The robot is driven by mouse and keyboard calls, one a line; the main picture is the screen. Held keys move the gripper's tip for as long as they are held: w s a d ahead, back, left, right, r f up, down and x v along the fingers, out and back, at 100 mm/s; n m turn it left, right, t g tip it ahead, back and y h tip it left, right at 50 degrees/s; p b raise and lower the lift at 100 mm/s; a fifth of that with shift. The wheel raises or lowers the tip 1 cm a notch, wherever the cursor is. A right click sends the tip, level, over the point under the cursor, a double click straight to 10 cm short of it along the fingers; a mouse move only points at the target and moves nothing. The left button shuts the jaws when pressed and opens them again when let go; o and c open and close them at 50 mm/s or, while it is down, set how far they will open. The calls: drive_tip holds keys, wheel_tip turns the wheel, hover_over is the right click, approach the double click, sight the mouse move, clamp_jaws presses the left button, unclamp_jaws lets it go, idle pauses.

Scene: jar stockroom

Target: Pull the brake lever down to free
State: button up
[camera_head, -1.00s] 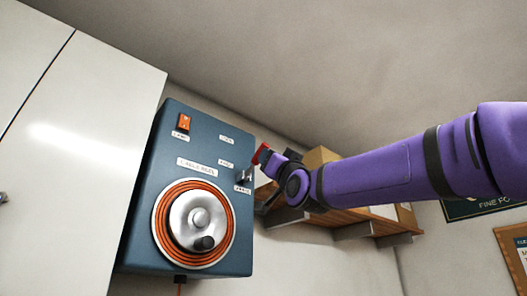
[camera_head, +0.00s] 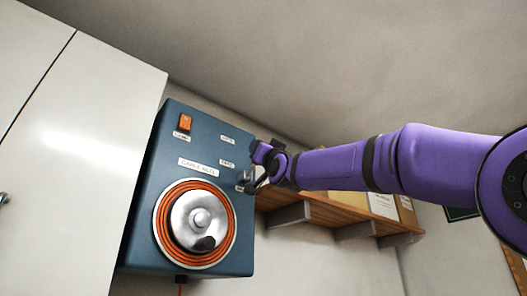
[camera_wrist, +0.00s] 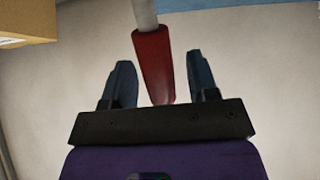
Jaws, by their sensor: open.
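The brake lever's red grip (camera_wrist: 153,62) shows in the wrist view, on a pale metal rod (camera_wrist: 145,14). The grip lies between the two fingers of my gripper (camera_wrist: 160,62), with a visible gap on each side. My gripper is open and not closed on it. In the head view my arm's end is at the right edge of the blue reel box (camera_head: 205,150), where the lever is mounted. There the red grip is hidden behind my arm.
The box carries an orange switch (camera_head: 185,122), small labels and a cable reel (camera_head: 232,222) with a crank knob. A white cabinet (camera_head: 85,140) stands to the left. A wooden shelf (camera_head: 310,206) on brackets is behind my arm on the right.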

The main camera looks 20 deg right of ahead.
clamp_jaws()
